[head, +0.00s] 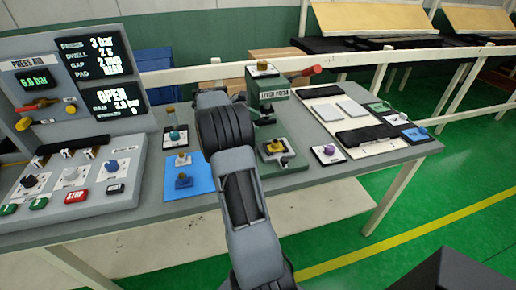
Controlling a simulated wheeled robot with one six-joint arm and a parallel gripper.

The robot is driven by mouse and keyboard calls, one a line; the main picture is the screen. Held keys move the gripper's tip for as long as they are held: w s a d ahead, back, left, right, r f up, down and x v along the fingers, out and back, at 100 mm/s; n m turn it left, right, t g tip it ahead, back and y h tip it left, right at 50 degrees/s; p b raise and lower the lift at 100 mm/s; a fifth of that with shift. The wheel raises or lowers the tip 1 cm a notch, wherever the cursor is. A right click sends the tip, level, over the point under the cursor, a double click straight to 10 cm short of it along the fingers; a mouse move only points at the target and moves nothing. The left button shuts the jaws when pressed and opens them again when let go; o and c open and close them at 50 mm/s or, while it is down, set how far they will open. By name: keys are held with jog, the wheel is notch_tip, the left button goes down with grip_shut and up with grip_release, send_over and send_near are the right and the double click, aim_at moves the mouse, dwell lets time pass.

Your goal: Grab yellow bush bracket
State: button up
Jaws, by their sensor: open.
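A small yellow part (275,146) sits on a pale square plate at the foot of the green lever press (266,95). It looks like the yellow bush bracket, but it is too small to be sure. My arm reaches up from the bottom of the head view to just left of the press. My gripper's fingers cannot be made out; the arm's end hides that spot.
A control panel (20,75) with switches and a red stop button (75,196) fills the left. A teal-topped part (175,135) stands behind the mat. A pale board (375,146) with coloured parts lies right of the press. A white rail (190,75) runs behind the bench.

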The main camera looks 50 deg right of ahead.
notch_tip(320, 180, up, 3)
jog(key=n+g, duration=0.1)
send_near(276, 141)
jog(key=shift+s+d+f+n+h, duration=0.15)
jog(key=shift+s+f+n+h, duration=0.15)
jog(key=shift+f+n, duration=0.15)
jog(key=shift+x, duration=3.8)
jog(key=shift+c, duration=0.2)
jog(key=c, duration=1)
jog(key=shift+r, duration=0.1)
